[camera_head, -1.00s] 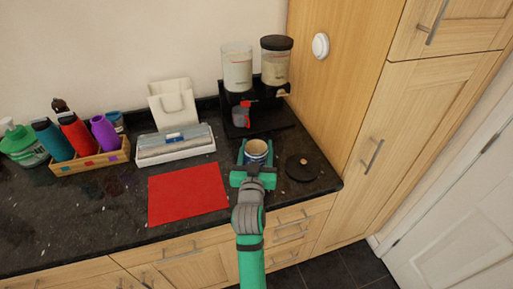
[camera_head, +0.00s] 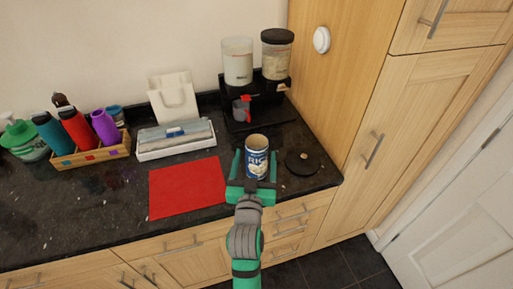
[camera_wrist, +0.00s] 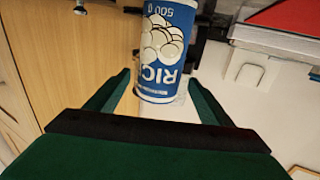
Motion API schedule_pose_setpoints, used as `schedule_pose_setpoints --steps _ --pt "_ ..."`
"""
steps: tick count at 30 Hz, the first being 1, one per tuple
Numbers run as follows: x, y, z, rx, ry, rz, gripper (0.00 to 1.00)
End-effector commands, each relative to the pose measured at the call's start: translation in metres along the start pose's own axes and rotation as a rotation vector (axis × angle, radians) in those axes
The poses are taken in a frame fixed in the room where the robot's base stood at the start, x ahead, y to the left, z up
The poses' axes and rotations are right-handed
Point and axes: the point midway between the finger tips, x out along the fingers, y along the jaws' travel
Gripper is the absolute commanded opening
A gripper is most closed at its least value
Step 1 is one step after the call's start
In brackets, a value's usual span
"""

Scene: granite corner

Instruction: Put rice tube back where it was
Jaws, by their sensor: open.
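The rice tube (camera_head: 257,165) is a blue and white can marked "RIC" with an open top. It stands upright on the dark counter near its front edge. In the wrist view the rice tube (camera_wrist: 163,50) appears upside down, with "500 G" and white grains on its label. My green gripper (camera_head: 256,172) is open, with one finger on each side of the can. In the wrist view the gripper (camera_wrist: 160,95) shows its fingers spread wider than the can, with gaps beside it.
A black dispenser (camera_head: 262,95) with two clear containers stands behind; the left one has no black lid. A round black lid (camera_head: 302,161) lies right of the can. A red mat (camera_head: 187,188), a white tray (camera_head: 176,140) and a bottle crate (camera_head: 92,156) are left. A tall cupboard (camera_head: 345,80) bounds the right.

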Motion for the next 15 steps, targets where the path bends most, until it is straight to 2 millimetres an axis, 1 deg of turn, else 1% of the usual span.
schedule_pose_setpoints --steps 1,3,6,10,15 --pt "-0.010 0.000 0.001 0.001 -0.002 -0.001 0.74" --pt "-0.021 0.000 0.001 0.000 -0.002 0.000 0.74" --pt "-0.033 0.000 0.001 0.000 -0.002 0.000 0.74" --pt "-0.042 0.000 0.000 -0.001 0.000 0.000 0.74" --pt "-0.047 0.000 0.000 -0.001 0.000 0.000 0.74"
